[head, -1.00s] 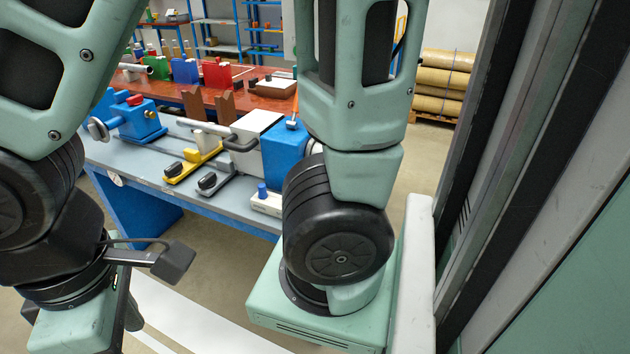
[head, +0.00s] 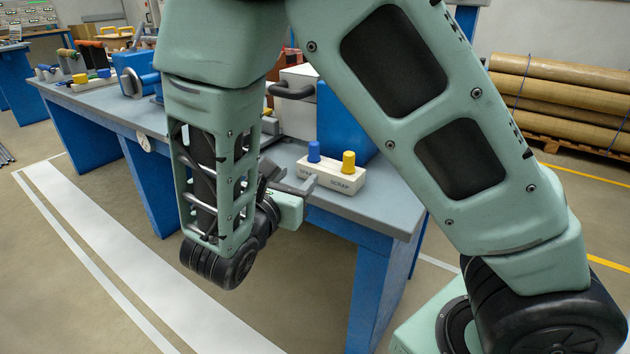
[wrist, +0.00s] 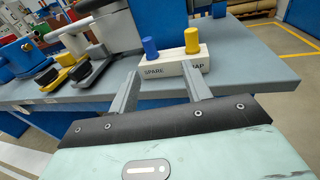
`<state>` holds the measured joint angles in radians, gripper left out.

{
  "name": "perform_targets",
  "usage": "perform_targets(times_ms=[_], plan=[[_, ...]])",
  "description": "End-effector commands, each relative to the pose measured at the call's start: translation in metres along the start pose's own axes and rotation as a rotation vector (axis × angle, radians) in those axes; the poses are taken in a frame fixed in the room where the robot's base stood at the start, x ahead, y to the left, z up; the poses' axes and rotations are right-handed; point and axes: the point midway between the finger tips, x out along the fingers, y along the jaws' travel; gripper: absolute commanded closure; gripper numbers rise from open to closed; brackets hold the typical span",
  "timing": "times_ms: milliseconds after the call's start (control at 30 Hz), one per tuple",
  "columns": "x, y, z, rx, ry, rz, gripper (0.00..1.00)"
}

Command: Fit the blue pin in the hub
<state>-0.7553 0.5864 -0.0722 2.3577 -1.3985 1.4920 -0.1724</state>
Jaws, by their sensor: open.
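The blue pin (head: 314,152) stands upright in the left part of a white block (head: 330,178) near the bench's front edge. The block also shows in the wrist view (wrist: 172,68), with "SPARE" under the blue pin (wrist: 150,47). A yellow pin (head: 348,162) stands beside it on the partly hidden "SCRAP" side. My gripper (wrist: 160,90) is open and empty, its two fingers pointing at the block from the front. In the head view my gripper (head: 304,184) is just left of the block, its fingers partly hidden. I cannot make out the hub for certain.
The blue winder housing (head: 342,120) stands right behind the block. A white box (head: 297,110) with a dark handle is beside it. In the wrist view, black-knobbed levers (wrist: 82,70) lie left of the block. Bench top (wrist: 265,66) right of the block is clear.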

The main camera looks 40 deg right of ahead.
Motion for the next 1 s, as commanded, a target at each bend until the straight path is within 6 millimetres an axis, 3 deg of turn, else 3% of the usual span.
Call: perform_targets(times_ms=[33, 167, 700, 1000], plan=[[0.001, 0.006, -0.009, -0.016, -0.03, 0.029, 0.52], [0.006, 0.016, -0.009, -0.033, -0.071, 0.066, 0.52], [0.107, 0.022, -0.001, -0.033, -0.072, 0.065, 0.52], [0.13, 0.023, 0.0, -0.033, -0.072, 0.066, 0.52]])
